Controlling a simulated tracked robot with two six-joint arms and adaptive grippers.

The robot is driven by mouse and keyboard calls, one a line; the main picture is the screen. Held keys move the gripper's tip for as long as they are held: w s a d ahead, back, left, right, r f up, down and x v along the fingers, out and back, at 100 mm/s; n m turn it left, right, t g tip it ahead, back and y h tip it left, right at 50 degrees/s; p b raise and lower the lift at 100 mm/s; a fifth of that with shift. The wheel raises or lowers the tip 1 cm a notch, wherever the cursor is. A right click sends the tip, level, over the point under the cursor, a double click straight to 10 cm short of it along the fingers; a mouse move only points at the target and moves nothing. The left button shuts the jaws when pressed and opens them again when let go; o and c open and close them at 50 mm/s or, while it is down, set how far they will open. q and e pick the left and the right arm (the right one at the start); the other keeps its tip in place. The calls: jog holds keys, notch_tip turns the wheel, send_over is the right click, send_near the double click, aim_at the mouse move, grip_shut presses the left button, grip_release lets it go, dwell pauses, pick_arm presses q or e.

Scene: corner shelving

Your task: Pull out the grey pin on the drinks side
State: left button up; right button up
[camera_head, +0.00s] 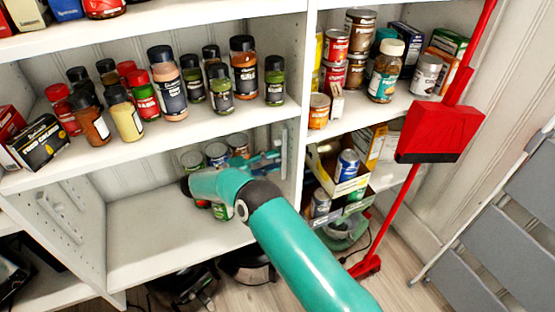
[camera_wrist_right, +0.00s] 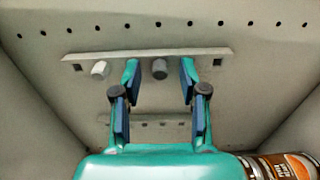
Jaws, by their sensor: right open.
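How deep the fingertips reach along the pin I cannot tell. In the head view my right gripper (camera_head: 266,161) reaches into the lower shelf bay by its right wall; the pins are not discernible there. My left gripper is not in view.
Several cans (camera_head: 216,154) stand at the back of the lower bay, close to my right arm; a can (camera_wrist_right: 283,166) shows beside my gripper in the wrist view. Spice jars (camera_head: 168,85) fill the shelf above. The bay's front left floor (camera_head: 150,235) is clear.

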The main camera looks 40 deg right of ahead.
aim_at(274, 160)
jog(key=shift+b, duration=0.45)
jog(key=shift+c, duration=0.2)
grip_shut()
jog(key=shift+a, duration=0.1)
dwell(0.4)
jog(key=shift+b+v, duration=0.35)
jog(key=shift+v, duration=0.8)
jog(key=shift+p+v, duration=0.8)
jog(key=shift+p, duration=0.35)
jog(key=shift+p+v, duration=1)
jog(key=shift+p, duration=1)
